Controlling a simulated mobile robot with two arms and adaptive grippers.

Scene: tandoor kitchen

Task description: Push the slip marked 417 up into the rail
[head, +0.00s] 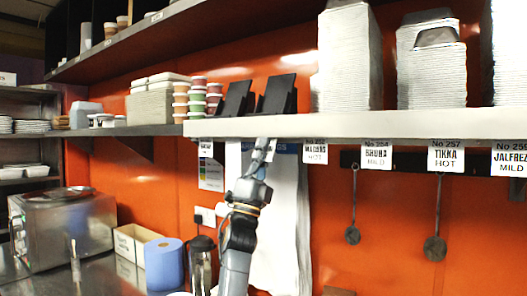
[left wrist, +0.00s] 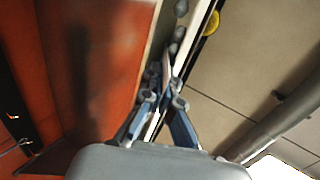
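My left gripper (head: 263,146) is raised to the front edge of the shelf, at the rail (head: 225,129). Its fingers (left wrist: 166,92) are close together in the left wrist view, with a thin pale slip (left wrist: 154,126) seen edge-on between them. The slip's upper end is at or just under the rail; I cannot tell whether it is inside. Its number is not readable, so I cannot confirm 417. Other slips hang from the rail, among them one marked 254 BHUNA (head: 376,157) and one marked 257 TIKKA (head: 446,156). My right gripper is not in view.
The shelf (head: 420,124) above holds stacked foil containers (head: 347,60), dark card holders (head: 278,95) and small tubs (head: 197,98). Ladles (head: 435,246) hang at the right. A white cloth (head: 290,215) hangs behind my arm. A blue roll (head: 164,265) stands below left.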

